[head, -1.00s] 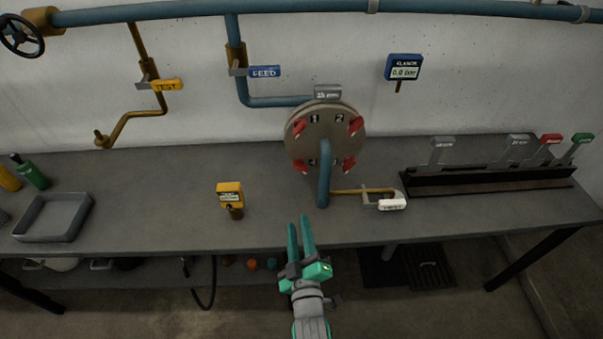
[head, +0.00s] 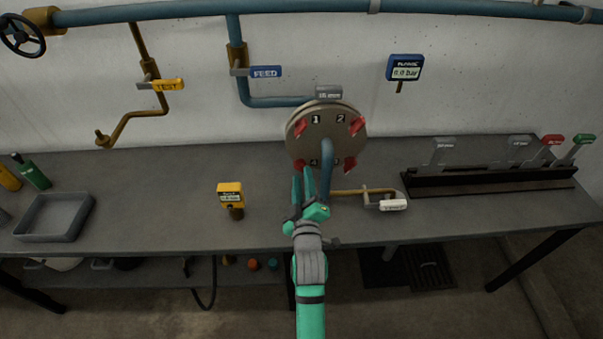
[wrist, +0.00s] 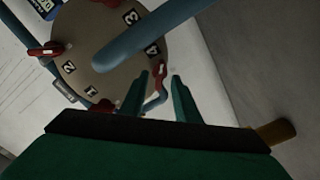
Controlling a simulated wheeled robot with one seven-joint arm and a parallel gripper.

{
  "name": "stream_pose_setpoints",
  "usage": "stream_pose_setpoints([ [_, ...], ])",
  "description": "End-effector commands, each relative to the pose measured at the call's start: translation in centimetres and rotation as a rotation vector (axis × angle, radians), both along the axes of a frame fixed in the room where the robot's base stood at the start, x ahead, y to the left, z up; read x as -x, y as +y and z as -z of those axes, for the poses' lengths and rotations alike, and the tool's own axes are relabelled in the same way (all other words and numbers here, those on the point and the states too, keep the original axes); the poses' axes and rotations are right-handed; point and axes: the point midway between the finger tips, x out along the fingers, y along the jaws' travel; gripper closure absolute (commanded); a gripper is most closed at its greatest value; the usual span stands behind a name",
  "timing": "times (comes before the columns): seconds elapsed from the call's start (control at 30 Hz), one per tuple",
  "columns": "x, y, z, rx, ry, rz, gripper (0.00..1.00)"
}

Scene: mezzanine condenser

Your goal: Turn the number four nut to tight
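The round grey-brown flange (head: 327,128) stands above the bench with red nuts, each a lever shape, beside painted numbers. The number four nut (head: 299,164) is at its lower left, partly hidden by my fingers in the head view. In the wrist view the nut (wrist: 159,71) shows red beside the 4, between and beyond my fingertips. My gripper (head: 303,173) is open with a gap between its fingers; it also shows in the wrist view (wrist: 160,76). I cannot tell whether a finger touches the nut.
A blue pipe (head: 326,160) comes out of the flange centre close to the right of my gripper. A brass pipe with a white-tagged valve (head: 393,204) lies right of it. A yellow gauge (head: 231,194) stands left. The bench (head: 150,215) between gauge and tray (head: 57,217) is clear.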

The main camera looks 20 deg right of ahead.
Motion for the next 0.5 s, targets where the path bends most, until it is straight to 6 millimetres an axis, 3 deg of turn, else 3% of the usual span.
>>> stream_pose_setpoints([
  [0.2, -2.2, -0.6, 0.0, -0.002, -0.001, 0.001, 0.71],
  [0.5, -2.8, -0.8, 0.0, 0.000, 0.000, 0.000, 0.71],
])
